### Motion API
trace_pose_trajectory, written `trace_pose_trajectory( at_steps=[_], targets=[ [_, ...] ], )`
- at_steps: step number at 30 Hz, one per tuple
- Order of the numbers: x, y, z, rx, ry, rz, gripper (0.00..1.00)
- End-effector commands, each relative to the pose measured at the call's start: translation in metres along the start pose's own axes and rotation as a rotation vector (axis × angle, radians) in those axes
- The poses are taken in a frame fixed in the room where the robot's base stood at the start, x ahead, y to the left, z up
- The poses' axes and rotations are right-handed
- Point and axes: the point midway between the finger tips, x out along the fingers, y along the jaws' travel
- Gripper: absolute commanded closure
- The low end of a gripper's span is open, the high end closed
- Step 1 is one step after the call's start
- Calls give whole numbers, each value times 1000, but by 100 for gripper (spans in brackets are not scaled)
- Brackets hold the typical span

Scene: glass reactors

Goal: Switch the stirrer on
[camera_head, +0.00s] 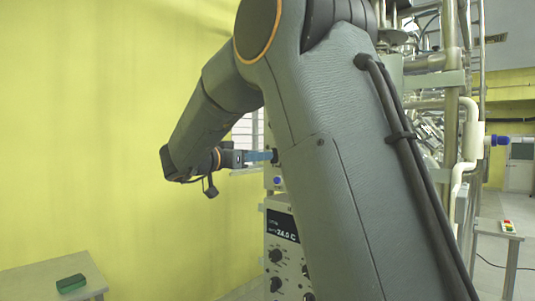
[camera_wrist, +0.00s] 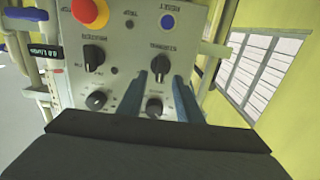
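The wrist view shows a light control panel (camera_wrist: 120,60) with its lettering upside down. A black knob (camera_wrist: 160,64), beside a label that seems to read stirring, lies just beyond my fingertips. My gripper (camera_wrist: 159,80) points at the panel with its two blue-grey fingers apart and nothing held between them. Another black knob (camera_wrist: 155,107) shows between the fingers, lower in the picture. I cannot tell whether the fingers touch the panel. In the head view my gripper (camera_head: 262,156) is near the top of the panel unit, and my arm hides much of it.
A red button (camera_wrist: 88,10), a blue button (camera_wrist: 167,21) and more knobs (camera_wrist: 94,54) (camera_wrist: 96,101) sit close by on the panel. Pipework (camera_head: 455,130) stands at right. A small table (camera_head: 30,282) with a green object (camera_head: 71,283) is at lower left, before a yellow wall.

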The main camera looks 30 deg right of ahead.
Motion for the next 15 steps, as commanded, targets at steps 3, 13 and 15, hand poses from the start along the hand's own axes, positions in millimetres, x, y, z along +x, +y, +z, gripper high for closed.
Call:
trace_pose_trajectory(
  at_steps=[3,13,15],
  targets=[
    [20,1,-2,-1,1,2,68],
    [44,0,-1,1,2,-1,68],
    [44,0,0,1,2,-2,68]
  ],
)
